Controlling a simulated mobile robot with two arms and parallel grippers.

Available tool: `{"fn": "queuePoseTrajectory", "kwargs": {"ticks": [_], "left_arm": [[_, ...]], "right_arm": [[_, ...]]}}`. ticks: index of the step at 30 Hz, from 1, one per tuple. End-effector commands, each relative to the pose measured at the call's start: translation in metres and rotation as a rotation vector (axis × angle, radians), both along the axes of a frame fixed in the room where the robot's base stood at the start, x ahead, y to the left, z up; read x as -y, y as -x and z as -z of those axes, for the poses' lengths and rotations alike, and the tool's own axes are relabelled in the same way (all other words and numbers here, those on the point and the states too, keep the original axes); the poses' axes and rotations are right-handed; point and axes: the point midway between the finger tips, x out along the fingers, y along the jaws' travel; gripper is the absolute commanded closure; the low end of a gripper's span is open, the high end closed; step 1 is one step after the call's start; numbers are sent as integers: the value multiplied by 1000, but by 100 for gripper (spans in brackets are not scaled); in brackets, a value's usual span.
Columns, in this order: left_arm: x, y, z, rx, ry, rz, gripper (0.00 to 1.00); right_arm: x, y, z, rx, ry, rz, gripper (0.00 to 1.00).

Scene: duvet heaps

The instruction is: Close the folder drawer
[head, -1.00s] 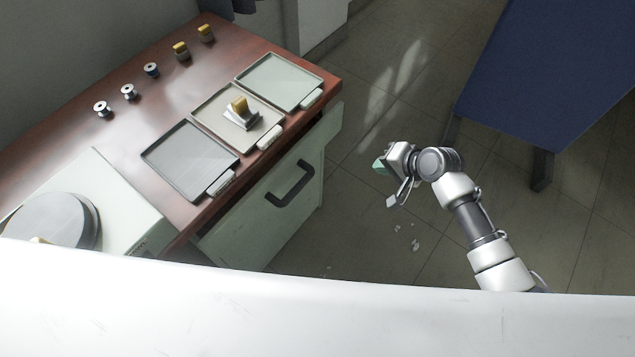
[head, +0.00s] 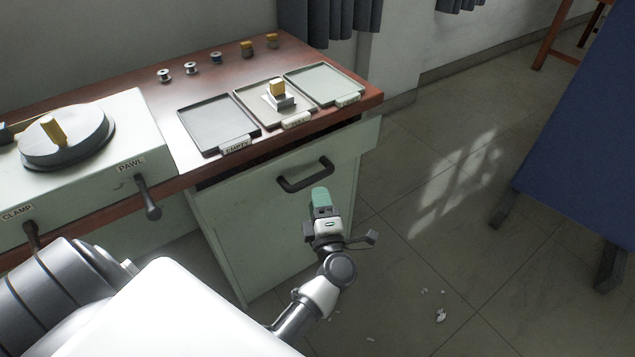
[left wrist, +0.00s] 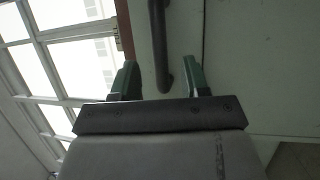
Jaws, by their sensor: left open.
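The folder drawer (head: 235,215) has a pale green front with a black bar handle (head: 305,176), below the wooden worktop. Its front stands out from the worktop edge, with a dark gap behind its top, so it is partly open. My left gripper (head: 321,195) has green fingertips and is just below the right end of the handle in the head view. In the left wrist view the left gripper (left wrist: 160,80) is open, and the handle (left wrist: 160,45) shows between and beyond its fingers. I cannot tell whether they touch. My right gripper is not in view.
The worktop (head: 215,90) carries three trays, one labelled EMPTY (head: 215,122), a stamp-like block (head: 278,95) and several spools. A machine (head: 130,165) with clamp and pawl levers is at left. A blue panel (head: 580,150) stands at right; the floor between is mostly clear.

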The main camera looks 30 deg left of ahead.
Motion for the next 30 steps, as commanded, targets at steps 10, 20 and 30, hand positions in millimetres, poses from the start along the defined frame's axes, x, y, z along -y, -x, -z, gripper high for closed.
{"fn": "queuePoseTrajectory", "kwargs": {"ticks": [10,20,30], "left_arm": [[-39,-40,-10,0,-3,1,54],[-45,-46,-11,-2,-2,3,54],[-45,-46,-11,-2,-2,3,93]], "right_arm": [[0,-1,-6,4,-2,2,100],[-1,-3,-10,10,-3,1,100],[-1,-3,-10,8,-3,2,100]]}}
